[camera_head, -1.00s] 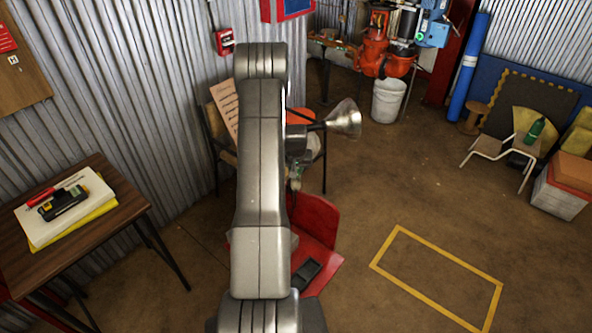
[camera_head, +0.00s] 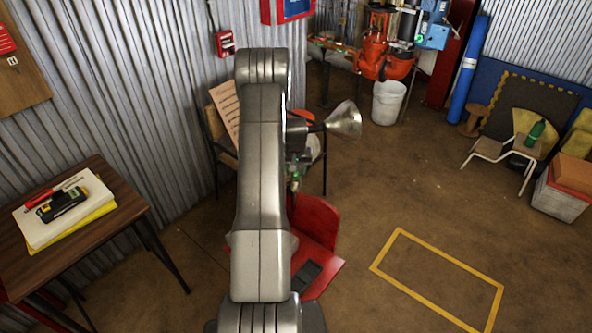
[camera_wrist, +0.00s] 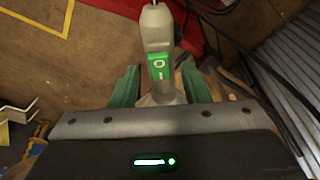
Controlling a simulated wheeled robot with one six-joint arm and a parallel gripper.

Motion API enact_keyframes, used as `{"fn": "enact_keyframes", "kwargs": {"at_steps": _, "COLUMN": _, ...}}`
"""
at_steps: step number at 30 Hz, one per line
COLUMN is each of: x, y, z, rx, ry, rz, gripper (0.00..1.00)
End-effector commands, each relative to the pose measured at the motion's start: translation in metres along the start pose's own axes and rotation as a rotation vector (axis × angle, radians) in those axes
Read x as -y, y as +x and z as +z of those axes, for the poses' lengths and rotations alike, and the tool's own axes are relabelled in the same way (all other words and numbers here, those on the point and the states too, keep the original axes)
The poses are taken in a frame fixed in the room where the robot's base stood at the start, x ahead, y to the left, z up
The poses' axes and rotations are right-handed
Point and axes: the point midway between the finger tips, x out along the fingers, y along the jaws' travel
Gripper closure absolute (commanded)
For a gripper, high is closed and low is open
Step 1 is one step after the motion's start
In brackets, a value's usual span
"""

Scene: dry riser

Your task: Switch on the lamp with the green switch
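In the wrist view a light grey housing stands ahead of my gripper, with a cord leaving its top. The green switch (camera_wrist: 158,68), marked with a circle and a bar, sits on its face. My gripper (camera_wrist: 159,84) is open, its two green fingers on either side of the housing's lower part. A gap shows on each side, and nothing is held. In the head view the lamp (camera_head: 344,119), with a flared metal shade, shows right of my arm. My arm hides much of what lies behind it there, and the switch cannot be made out.
A red chair (camera_head: 317,224) stands below the lamp. A wooden table (camera_head: 120,215) with papers and a black-and-yellow device (camera_head: 62,205) is at left. A corrugated wall runs behind. A white bucket (camera_head: 388,102) stands farther back. Floor around the yellow outline (camera_head: 440,262) is clear.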

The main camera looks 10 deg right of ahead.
Motion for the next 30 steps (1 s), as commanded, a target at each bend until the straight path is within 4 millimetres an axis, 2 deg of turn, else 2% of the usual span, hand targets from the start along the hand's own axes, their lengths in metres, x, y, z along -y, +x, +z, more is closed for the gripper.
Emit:
{"fn": "enact_keyframes", "kwargs": {"at_steps": 5, "x": 0.000, "y": -0.004, "z": 0.000, "rx": -0.001, "ry": 0.000, "rz": 0.000, "gripper": 0.58}}
{"fn": "enact_keyframes", "kwargs": {"at_steps": 8, "x": 0.000, "y": -0.013, "z": -0.001, "rx": -0.002, "ry": 0.000, "rz": 0.000, "gripper": 0.58}}
{"fn": "enact_keyframes", "kwargs": {"at_steps": 11, "x": 0.000, "y": -0.028, "z": -0.001, "rx": -0.004, "ry": 0.000, "rz": 0.000, "gripper": 0.58}}
{"fn": "enact_keyframes", "kwargs": {"at_steps": 21, "x": 0.000, "y": -0.096, "z": -0.001, "rx": -0.004, "ry": 0.000, "rz": 0.000, "gripper": 0.58}}
{"fn": "enact_keyframes", "kwargs": {"at_steps": 27, "x": 0.000, "y": -0.126, "z": -0.001, "rx": -0.003, "ry": 0.000, "rz": 0.000, "gripper": 0.58}}
{"fn": "enact_keyframes", "kwargs": {"at_steps": 30, "x": 0.000, "y": -0.133, "z": 0.000, "rx": -0.001, "ry": 0.000, "rz": 0.000, "gripper": 0.58}}
